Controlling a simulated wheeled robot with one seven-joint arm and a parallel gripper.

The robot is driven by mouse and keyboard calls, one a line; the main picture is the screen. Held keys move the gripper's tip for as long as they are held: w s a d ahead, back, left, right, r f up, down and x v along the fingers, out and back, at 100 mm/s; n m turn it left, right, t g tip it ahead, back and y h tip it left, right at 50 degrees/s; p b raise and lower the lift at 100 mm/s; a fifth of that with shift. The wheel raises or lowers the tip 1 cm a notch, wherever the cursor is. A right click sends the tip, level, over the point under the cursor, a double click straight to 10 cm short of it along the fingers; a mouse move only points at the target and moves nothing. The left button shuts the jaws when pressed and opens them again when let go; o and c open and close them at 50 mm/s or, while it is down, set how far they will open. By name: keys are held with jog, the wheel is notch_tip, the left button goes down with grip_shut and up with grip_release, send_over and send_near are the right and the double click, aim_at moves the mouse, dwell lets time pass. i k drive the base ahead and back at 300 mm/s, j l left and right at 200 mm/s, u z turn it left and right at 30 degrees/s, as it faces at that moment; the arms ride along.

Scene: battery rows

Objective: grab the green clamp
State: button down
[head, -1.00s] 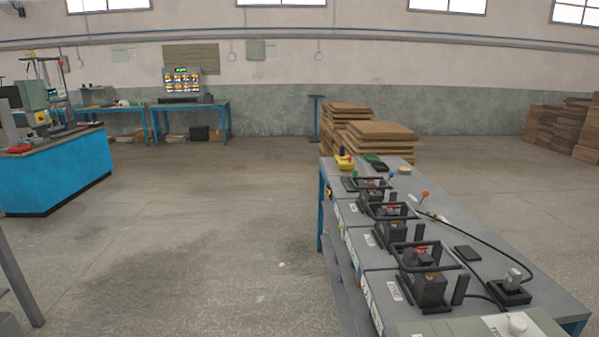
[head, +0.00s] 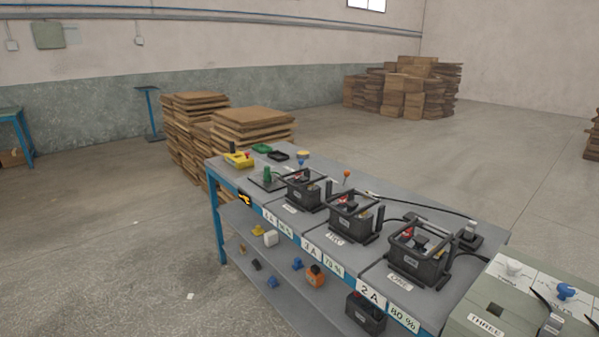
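A small upright green object (head: 267,174) stands near the far left end of the grey workbench, on a dark flat plate beside the farthest black battery holder. It may be the green clamp, but it is too small to tell. A flat green tray-like item (head: 261,148) lies farther back on the same bench. My gripper is not in view.
Several black battery holders (head: 352,217) stand in a row along the bench (head: 335,255). A yellow box (head: 239,160) is at its far end. A grey-green panel (head: 500,318) is at the near right. Pallet stacks (head: 190,130) stand behind. Open floor lies to the left.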

aim_at(267, 174)
jog(key=u, duration=0.45)
jog(key=i+j+u, duration=0.1)
jog(key=i+j, duration=0.2)
jog(key=i, duration=0.85)
jog(key=i+j+u, duration=0.1)
jog(key=i+j, duration=0.15)
jog(key=i, duration=0.85)
jog(key=i+j+u, duration=0.1)
jog(key=i, duration=1.05)
